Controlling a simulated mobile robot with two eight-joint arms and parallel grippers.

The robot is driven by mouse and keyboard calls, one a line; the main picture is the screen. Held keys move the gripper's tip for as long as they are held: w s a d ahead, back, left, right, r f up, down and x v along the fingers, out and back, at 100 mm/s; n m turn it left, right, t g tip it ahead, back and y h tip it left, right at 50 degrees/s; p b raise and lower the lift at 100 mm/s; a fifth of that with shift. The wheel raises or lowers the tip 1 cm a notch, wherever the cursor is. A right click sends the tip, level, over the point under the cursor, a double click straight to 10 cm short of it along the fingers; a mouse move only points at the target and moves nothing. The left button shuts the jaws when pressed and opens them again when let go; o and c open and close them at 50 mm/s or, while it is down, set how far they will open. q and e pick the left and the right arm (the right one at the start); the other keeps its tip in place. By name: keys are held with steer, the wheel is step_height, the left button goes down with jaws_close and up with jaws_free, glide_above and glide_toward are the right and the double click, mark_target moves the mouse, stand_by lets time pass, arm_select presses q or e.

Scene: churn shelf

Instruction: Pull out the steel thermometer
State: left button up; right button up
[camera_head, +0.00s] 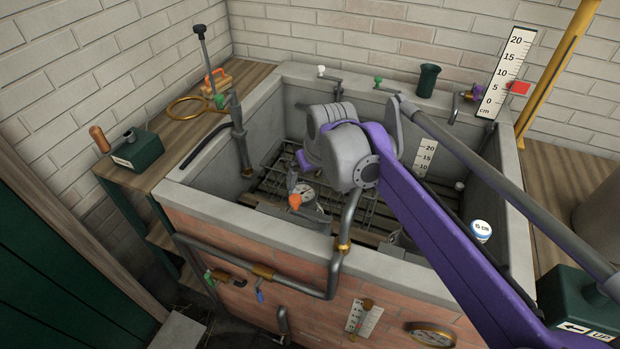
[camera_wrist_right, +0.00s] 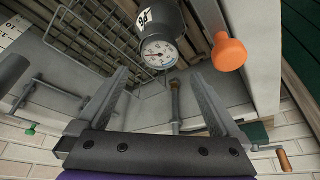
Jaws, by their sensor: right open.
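A small round dial with a white face (camera_head: 304,191), which looks like the steel thermometer, sits low inside the walled tank in the head view. The dial (camera_wrist_right: 158,53) also shows in the wrist view, beside a dark grey vessel (camera_wrist_right: 152,18) with a white number. Its stem is hidden. My right gripper (camera_wrist_right: 158,76) is open, its two fingers spread either side of the dial in the picture, with nothing between them that I can see held. I cannot tell the exact depth gap. My left gripper is not in view.
An orange knob (camera_wrist_right: 230,54) stands close to the right finger. A wire rack (camera_head: 268,188) lies in the tank. The tank's front rim (camera_head: 250,222) carries a bent pipe (camera_head: 347,225). A grey upright pipe (camera_head: 239,135) stands at the left wall.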

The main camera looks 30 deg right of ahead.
mark_target(303, 193)
steer(key=b+x, duration=0.1)
steer(key=x, duration=0.8)
steer(key=shift+w+f, duration=0.15)
steer(key=shift+f, duration=0.15)
